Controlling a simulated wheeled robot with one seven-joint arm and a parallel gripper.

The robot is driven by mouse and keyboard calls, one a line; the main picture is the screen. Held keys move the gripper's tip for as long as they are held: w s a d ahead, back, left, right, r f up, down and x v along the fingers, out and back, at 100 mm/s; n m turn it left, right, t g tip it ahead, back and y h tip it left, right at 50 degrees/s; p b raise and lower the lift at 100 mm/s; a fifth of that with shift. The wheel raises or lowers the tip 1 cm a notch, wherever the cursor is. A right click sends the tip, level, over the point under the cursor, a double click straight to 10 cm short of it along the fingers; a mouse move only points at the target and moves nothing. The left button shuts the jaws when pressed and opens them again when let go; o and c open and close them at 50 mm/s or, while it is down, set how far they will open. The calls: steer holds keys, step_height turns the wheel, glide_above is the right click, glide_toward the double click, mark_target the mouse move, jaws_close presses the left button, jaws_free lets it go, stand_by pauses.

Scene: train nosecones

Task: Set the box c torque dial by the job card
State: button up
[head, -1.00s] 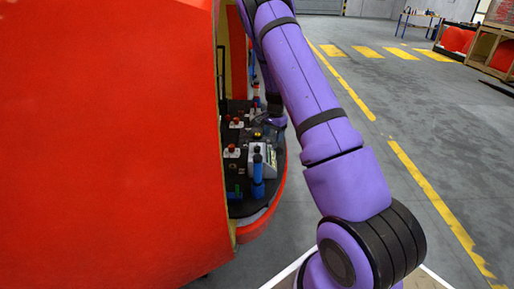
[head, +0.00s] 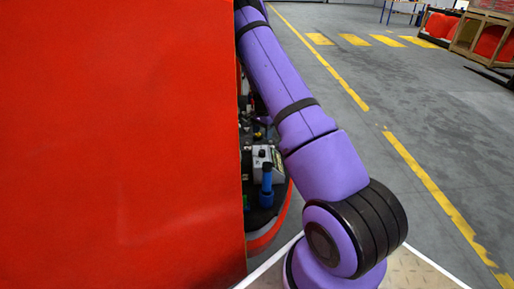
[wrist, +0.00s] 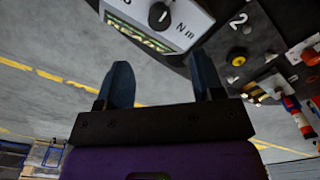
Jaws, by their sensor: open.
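The box's letter is not visible. My gripper (wrist: 163,78) is open and empty, its two dark fingers pointing toward the box and apart from it. In the head view a grey box with a dark knob (head: 264,157) stands on the dark bench; my gripper is hidden there. I cannot make out a job card.
A red nosecone shell (head: 120,140) fills the head view's left side and hides much of the bench. A blue upright tool (head: 267,185) stands close to the grey box. In the wrist view a yellow button (wrist: 237,56) sits by a "2" label.

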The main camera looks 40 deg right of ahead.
mark_target(262, 151)
step_height(262, 151, down, 10)
steer(key=shift+f, duration=0.25)
stand_by(0.4)
steer(key=c, duration=0.9)
